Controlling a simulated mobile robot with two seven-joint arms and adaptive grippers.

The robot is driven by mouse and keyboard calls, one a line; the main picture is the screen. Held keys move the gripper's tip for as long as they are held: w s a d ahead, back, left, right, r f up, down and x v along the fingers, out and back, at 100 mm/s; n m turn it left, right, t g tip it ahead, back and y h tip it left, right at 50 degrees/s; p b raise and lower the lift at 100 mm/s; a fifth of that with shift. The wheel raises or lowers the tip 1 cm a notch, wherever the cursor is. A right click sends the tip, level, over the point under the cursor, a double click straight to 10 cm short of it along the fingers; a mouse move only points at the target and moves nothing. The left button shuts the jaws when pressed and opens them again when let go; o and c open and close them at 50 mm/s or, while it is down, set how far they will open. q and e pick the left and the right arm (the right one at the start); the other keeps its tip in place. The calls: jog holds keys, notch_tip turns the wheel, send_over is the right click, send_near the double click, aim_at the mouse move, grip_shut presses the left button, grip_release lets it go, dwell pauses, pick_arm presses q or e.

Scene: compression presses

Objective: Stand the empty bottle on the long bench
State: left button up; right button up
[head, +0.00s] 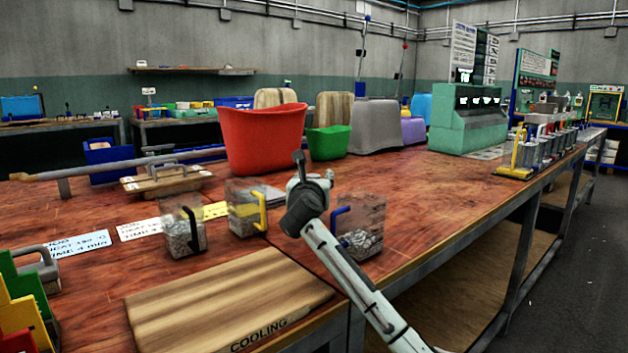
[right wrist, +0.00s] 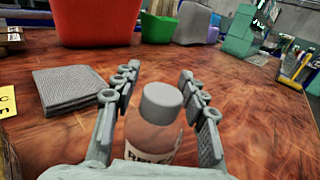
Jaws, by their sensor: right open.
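The bottle (right wrist: 157,117) is clear, with a grey cap and a partly hidden pale label. In the right wrist view it looks upright between the two fingers of my right gripper (right wrist: 158,95). The fingers are spread, with a gap on each side of the cap. The bottle's base is hidden, so I cannot tell whether it touches the wood. In the head view my right gripper (head: 311,188) is over the long bench (head: 440,200), and I cannot make out the bottle there. My left gripper is not in view.
Clear boxes of pellets with a black (head: 184,228), a yellow (head: 246,210) and a blue handle (head: 360,228) stand near my arm. A cooling board (head: 225,305) lies in front. A red bin (head: 262,138) stands behind. Bare wood lies to the right.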

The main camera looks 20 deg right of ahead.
jog(key=shift+r, duration=0.15)
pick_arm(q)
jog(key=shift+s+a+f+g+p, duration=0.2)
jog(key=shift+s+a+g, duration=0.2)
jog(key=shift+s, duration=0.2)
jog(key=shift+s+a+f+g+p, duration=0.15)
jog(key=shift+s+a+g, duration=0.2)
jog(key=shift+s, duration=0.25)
pick_arm(e)
jog(key=v, duration=1.2)
jog(key=shift+a+r, duration=0.1)
